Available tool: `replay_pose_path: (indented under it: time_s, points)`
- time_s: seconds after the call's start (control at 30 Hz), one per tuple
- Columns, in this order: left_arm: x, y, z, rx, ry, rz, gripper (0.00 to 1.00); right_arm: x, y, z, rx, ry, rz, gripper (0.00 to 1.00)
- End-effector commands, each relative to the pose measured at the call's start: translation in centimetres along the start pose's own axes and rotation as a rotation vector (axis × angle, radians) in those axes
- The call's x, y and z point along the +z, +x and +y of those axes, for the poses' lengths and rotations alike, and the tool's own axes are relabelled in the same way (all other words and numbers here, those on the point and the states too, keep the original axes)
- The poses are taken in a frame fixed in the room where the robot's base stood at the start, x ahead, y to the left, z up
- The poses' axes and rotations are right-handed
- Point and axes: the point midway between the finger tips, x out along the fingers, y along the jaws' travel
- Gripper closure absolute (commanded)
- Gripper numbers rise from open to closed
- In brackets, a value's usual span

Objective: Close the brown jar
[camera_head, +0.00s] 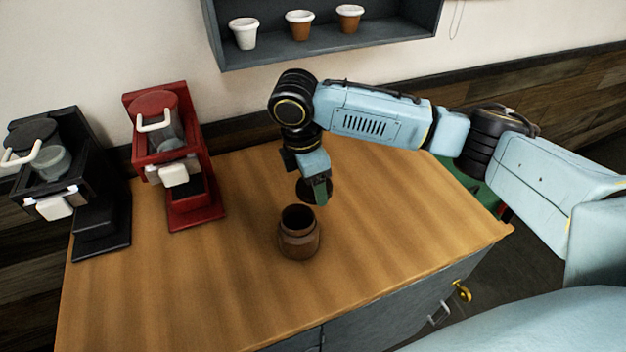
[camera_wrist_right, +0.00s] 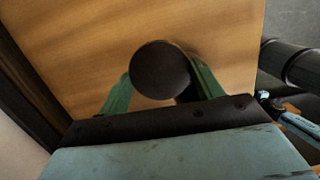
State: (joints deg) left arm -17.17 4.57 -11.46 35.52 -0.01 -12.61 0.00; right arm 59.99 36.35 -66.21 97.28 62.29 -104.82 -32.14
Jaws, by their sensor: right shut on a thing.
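The brown jar (camera_head: 299,238) stands upright and open-topped on the wooden counter in the head view. My right gripper (camera_head: 322,190) is just above and behind the jar, a little to its right. It is shut on a dark round lid (camera_head: 306,190), which is held tilted and apart from the jar. In the right wrist view the lid (camera_wrist_right: 160,69) shows as a dark disc between the green fingers of my right gripper (camera_wrist_right: 160,85). My left gripper is not in view.
A red brewer (camera_head: 170,150) and a black brewer (camera_head: 75,180) stand on the left of the counter (camera_head: 390,235). A wall shelf (camera_head: 330,47) at the back holds several small cups. The counter around the jar is clear.

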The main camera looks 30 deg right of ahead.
Motion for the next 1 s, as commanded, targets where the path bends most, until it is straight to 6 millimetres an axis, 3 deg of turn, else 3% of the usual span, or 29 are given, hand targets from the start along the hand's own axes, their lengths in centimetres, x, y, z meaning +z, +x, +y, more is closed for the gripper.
replay_pose_path:
  time_s: [0.7, 1.0]
  points:
    - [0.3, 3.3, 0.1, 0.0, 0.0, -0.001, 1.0, -0.4, -0.6, -2.7, -0.181, 1.197, 0.003, 0.56]
    - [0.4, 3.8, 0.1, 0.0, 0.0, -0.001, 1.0, -0.4, -0.9, -3.3, -0.222, 1.466, 0.003, 0.56]
